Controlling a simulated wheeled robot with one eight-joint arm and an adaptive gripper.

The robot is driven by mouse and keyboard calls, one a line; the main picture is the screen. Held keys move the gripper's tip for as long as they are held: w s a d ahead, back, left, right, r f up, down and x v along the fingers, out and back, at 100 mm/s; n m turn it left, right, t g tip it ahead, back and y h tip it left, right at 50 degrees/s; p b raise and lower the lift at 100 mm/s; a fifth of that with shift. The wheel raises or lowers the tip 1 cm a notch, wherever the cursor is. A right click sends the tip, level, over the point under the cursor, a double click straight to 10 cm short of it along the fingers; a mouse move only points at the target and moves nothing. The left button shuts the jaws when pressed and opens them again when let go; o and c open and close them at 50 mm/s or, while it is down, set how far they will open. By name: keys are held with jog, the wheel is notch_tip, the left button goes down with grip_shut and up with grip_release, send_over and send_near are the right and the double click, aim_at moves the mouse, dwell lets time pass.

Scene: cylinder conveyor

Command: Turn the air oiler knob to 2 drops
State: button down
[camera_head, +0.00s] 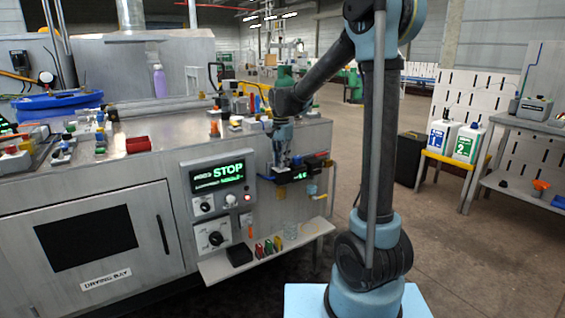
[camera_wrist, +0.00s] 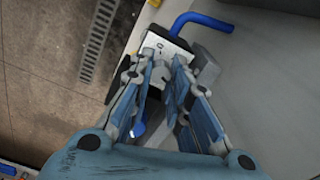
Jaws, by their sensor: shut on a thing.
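My gripper (camera_head: 288,158) points down at the small air unit on the right end of the machine's front. In the wrist view, my gripper (camera_wrist: 164,68) has both fingers close around a small part on top of a light grey block (camera_wrist: 158,45). I take this part to be the air oiler knob; the fingers hide most of it, and no drop marks can be read. A dark unit with a green display (camera_head: 298,175) sits just below my gripper in the head view.
A blue hose (camera_wrist: 205,20) bends away from the block. A shelf (camera_head: 222,268) with a black box and several coloured items juts out below. The control panel with the STOP display (camera_head: 217,172) is to the left. Floor to the right is open.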

jog(key=shift+w+a, duration=0.1)
jog(key=shift+a, duration=0.05)
jog(key=c, duration=1.8)
grip_release()
notch_tip(320, 180, up, 12)
